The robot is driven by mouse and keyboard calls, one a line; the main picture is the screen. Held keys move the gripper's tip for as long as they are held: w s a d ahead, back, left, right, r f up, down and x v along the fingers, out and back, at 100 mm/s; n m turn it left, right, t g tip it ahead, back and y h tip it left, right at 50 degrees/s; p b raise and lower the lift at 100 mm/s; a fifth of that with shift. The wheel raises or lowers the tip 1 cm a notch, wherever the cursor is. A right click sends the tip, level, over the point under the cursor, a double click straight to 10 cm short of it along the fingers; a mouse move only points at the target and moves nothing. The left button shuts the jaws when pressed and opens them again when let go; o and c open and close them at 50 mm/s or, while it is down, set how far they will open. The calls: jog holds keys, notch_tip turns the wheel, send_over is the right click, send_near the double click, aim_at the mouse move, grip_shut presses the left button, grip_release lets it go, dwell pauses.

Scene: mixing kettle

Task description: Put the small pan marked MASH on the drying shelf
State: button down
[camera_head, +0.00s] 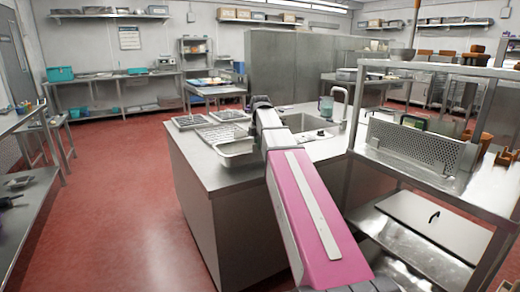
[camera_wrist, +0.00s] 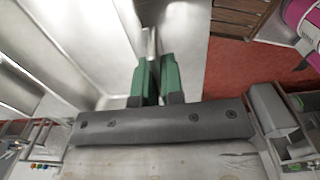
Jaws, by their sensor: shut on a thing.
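My gripper (camera_wrist: 157,75) is shut, its two green fingers close together on the thin rim of a shiny metal pan (camera_wrist: 88,35) in the wrist view. In the head view a shallow metal pan (camera_head: 237,152) shows at the front of the steel island, beside my arm; my gripper is hidden there behind my arm. I can read no MASH marking on it. I cannot tell whether the pan touches the counter. A steel rack (camera_head: 440,72) with shelves stands at the right; I cannot tell if it is the drying shelf.
Shallow trays (camera_head: 190,122) lie on the island's (camera_head: 185,150) left part. A sink with a tap (camera_head: 338,92) and a greenish container (camera_head: 326,107) are behind my arm. A perforated panel (camera_head: 415,145) stands on the right rack. The red floor (camera_head: 130,190) at left is clear.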

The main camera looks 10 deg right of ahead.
jog(key=shift+f, duration=0.9)
jog(key=c, duration=1.2)
grip_release()
jog(key=shift+c, duration=0.2)
